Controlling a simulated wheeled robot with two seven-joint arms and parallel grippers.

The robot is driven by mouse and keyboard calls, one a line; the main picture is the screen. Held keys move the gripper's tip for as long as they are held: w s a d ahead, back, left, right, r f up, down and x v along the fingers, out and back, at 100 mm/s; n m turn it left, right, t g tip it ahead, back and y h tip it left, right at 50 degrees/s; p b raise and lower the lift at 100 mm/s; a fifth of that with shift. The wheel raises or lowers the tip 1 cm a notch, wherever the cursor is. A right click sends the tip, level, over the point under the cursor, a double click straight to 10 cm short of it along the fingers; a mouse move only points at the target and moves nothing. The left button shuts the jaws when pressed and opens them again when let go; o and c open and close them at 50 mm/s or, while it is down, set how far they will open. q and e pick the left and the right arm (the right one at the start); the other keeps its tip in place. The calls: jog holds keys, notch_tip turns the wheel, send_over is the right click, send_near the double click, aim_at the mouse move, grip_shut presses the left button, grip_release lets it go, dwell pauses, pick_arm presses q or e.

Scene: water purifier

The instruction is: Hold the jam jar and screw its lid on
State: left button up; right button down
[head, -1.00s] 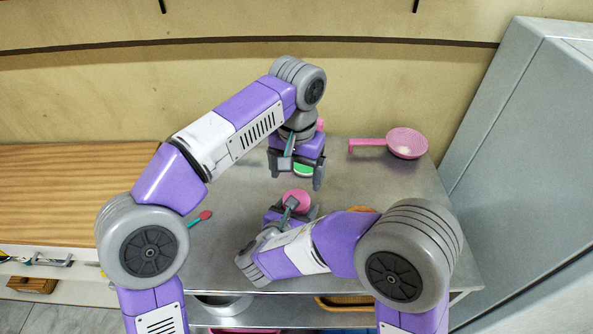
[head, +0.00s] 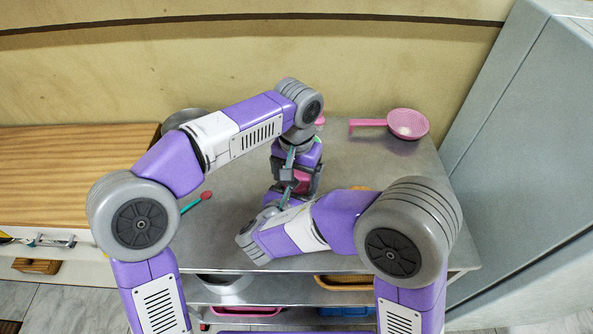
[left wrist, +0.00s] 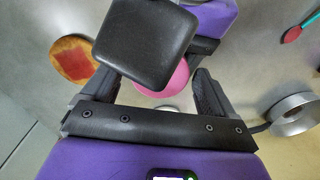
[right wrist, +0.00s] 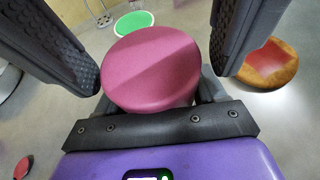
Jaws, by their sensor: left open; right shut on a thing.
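The pink jam jar (head: 302,181) is in the middle of the table area, partly hidden by both grippers in the head view. Its round flat pink end (right wrist: 152,65) faces up into the right wrist view; I cannot tell whether this is the lid. My right gripper (right wrist: 154,98) is shut on the jar from the near side. My left gripper (left wrist: 155,92) points down over it, its two fingers open on either side of the pink top. A dark square block (left wrist: 145,40) hides part of the jar in the left wrist view.
A green disc with a white rim (right wrist: 133,22) lies on the table beyond the jar.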

pick_arm(q)
jog(key=c, duration=1.1)
jog(key=m, duration=0.3)
jog(key=o, duration=1.2)
jog(key=shift+c, duration=0.2)
jog(key=shift+r, duration=2.25)
